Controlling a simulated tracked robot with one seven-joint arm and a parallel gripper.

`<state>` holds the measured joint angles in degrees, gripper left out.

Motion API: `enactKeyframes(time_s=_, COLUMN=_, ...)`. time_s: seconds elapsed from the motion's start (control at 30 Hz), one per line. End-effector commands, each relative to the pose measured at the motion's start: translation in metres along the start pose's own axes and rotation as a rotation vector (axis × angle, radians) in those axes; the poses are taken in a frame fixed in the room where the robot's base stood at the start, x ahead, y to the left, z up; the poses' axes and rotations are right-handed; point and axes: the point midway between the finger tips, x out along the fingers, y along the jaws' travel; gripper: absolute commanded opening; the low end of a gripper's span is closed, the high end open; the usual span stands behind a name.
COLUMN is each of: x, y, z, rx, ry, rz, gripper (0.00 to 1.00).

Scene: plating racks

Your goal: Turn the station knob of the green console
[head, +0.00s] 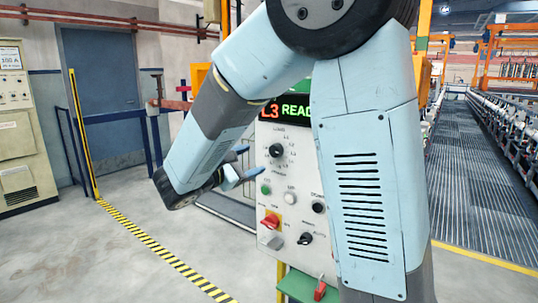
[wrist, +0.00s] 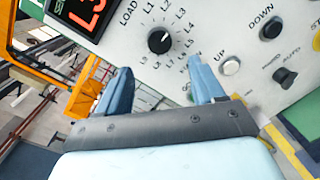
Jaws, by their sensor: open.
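The console (head: 293,228) has a pale front panel, with a lit display (head: 287,110) showing red "L3" and green "READ" before my arm cuts it off. The station knob (head: 276,150) is a round black dial below the display. In the wrist view the knob (wrist: 158,40) is ringed by labels LOAD and L1 to L7, and its white mark points up and right, toward about L3. My gripper (head: 250,161) is open and empty, left of the knob in the head view. In the wrist view its blue fingers (wrist: 160,64) straddle the space below the knob, apart from it.
An UP button (wrist: 231,67), a DOWN knob (wrist: 271,29) and a black selector (wrist: 285,77) share the panel. A red-orange switch (head: 270,220) sits lower. A cabinet (head: 20,130) stands far left. Floor lies open left of the console; long racks (head: 500,130) line the right.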

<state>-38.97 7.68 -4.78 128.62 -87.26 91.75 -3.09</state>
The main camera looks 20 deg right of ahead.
Motion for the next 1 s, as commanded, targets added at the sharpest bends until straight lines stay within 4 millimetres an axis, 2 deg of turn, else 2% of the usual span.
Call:
enactKeyframes(time_s=0.2, x=0.039, y=0.000, z=0.000, rx=0.001, ry=-0.001, rz=-0.002, gripper=0.68)
enactKeyframes(time_s=0.43, x=0.069, y=0.000, z=0.000, rx=0.001, ry=-0.002, rz=-0.001, gripper=0.68)
enactKeyframes(time_s=0.63, x=0.079, y=0.000, z=0.000, rx=0.001, ry=0.000, rz=0.000, gripper=0.68)
enactKeyframes(time_s=0.9, x=0.080, y=0.000, z=0.000, rx=0.001, ry=0.000, rz=0.000, gripper=0.68)
enactKeyframes(time_s=1.0, x=0.080, y=0.000, z=0.000, rx=0.001, ry=0.000, rz=0.000, gripper=0.59)
